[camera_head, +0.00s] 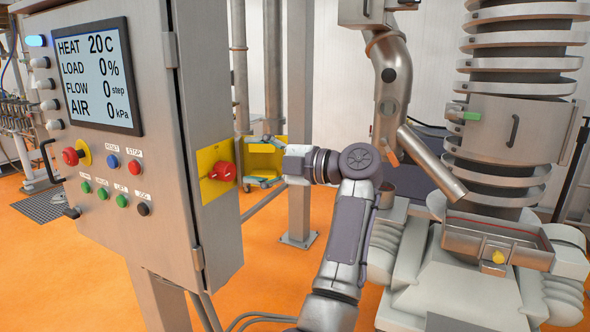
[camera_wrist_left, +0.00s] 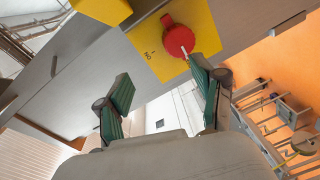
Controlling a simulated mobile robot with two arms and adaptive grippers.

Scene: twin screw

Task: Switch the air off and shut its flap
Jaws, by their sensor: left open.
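The red air knob (camera_head: 222,171) sits on a yellow plate (camera_head: 207,188) on the side of the grey cabinet. The wrist view shows the knob (camera_wrist_left: 178,38) with a pale pointer mark and small print beside it on the plate (camera_wrist_left: 203,30). A yellow panel (camera_head: 268,160), apparently the flap, stands out to the right of the plate, partly behind my gripper; a yellow piece (camera_wrist_left: 100,10) also shows at the wrist view's top edge. My left gripper (camera_head: 252,162) is open and empty, facing the knob, its green-padded fingers (camera_wrist_left: 160,75) apart from it. My right gripper is out of view.
The cabinet's screen (camera_head: 95,75) reads AIR 0 kPa, with buttons and a red stop button (camera_head: 72,156) below. A metal post (camera_head: 299,120) stands behind my left wrist. The screw machine (camera_head: 515,120) fills the right side.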

